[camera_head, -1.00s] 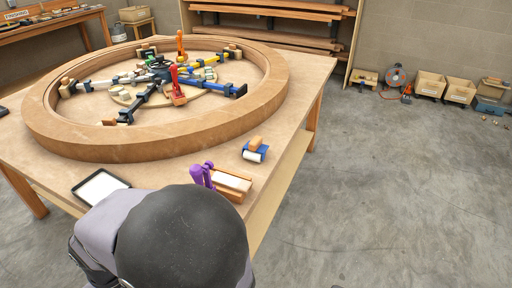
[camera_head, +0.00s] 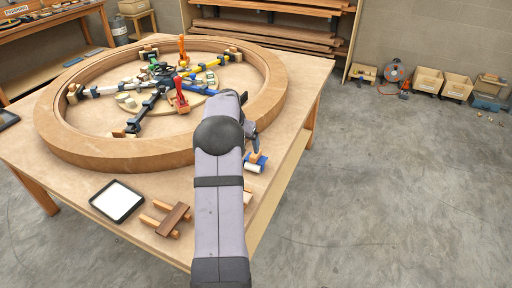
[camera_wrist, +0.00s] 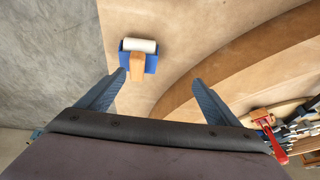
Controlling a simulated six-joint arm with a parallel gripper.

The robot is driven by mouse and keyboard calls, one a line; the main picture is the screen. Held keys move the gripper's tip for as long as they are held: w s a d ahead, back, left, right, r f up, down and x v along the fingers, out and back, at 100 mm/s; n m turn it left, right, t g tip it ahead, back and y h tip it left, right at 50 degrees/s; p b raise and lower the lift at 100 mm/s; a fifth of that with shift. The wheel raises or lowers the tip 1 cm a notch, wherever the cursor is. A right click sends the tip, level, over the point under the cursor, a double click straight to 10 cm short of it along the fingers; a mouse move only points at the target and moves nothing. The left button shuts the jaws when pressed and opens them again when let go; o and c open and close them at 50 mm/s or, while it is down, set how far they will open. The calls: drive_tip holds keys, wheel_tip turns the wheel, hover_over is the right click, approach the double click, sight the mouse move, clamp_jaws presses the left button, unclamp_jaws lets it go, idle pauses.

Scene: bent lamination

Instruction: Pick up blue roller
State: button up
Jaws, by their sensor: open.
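The blue roller (camera_wrist: 151,62) lies on the wooden table, outside the large ring. It has a blue frame, a white cylinder and a short wooden handle that points toward my gripper in the wrist view. In the head view the roller (camera_head: 261,158) is partly hidden behind my arm, close to the table's right edge. My gripper (camera_wrist: 158,78) is open with nothing between its fingers. In the wrist view the roller lies ahead of the fingers, nearer the left finger, and the handle's end shows near that fingertip. I cannot tell whether they touch.
The large wooden ring (camera_head: 135,153) stands on the table (camera_head: 75,185), with clamps inside it, including a red one (camera_head: 181,98). A white-faced tablet (camera_head: 117,200) and a small wooden piece (camera_head: 173,217) lie near the front edge. Grey floor lies beyond the right edge.

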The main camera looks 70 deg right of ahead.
sight(254, 155)
drive_tip(key=shift+g, duration=0.4)
drive_tip(key=s+d, duration=0.1)
drive_tip(key=s, duration=0.1)
drive_tip(key=s+d, duration=0.1)
drive_tip(key=s, duration=0.1)
drive_tip(key=shift+s+d+f+p, duration=0.1)
drive_tip(key=shift+d+f+p, duration=0.1)
drive_tip(key=shift+p, duration=0.1)
drive_tip(key=shift+a+p+x, duration=0.15)
drive_tip(key=shift+p+x, duration=0.75)
drive_tip(key=shift+x, duration=0.9)
drive_tip(key=shift+a+p+x, duration=0.1)
drive_tip(key=shift+p+x, duration=0.75)
drive_tip(key=shift+x, duration=1)
drive_tip(key=shift+f, duration=0.1)
drive_tip(key=c, duration=1.3)
drive_tip(key=shift+c, duration=0.3)
